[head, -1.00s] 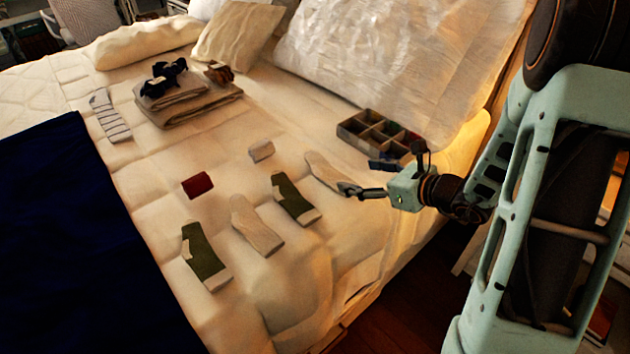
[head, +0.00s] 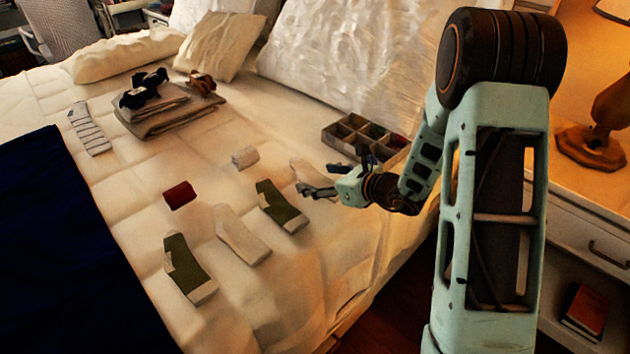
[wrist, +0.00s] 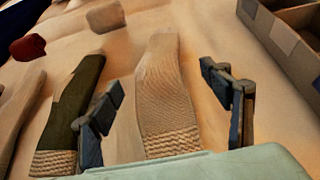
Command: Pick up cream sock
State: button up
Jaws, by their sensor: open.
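A flat cream sock (head: 299,168) with a ribbed cuff lies on the bed, partly hidden behind my gripper (head: 338,174) in the head view. In the wrist view this sock (wrist: 165,85) lies between the two open fingers of my gripper (wrist: 168,100), its cuff toward me. The fingers are apart and hold nothing. I cannot tell how high they are above the sheet. A second, similar cream sock (head: 243,235) lies between two green socks, farther left; it shows at the left edge of the wrist view (wrist: 14,108).
A green sock (head: 281,206) lies close left of my gripper; another green sock (head: 188,268) is farther left. A divided box (head: 335,138) stands just behind my gripper. A red roll (head: 180,195) and a pale roll (head: 245,157) lie nearby. Folded cloths (head: 170,112) lie farther back.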

jog(key=c, duration=1)
jog(key=shift+r, duration=0.1)
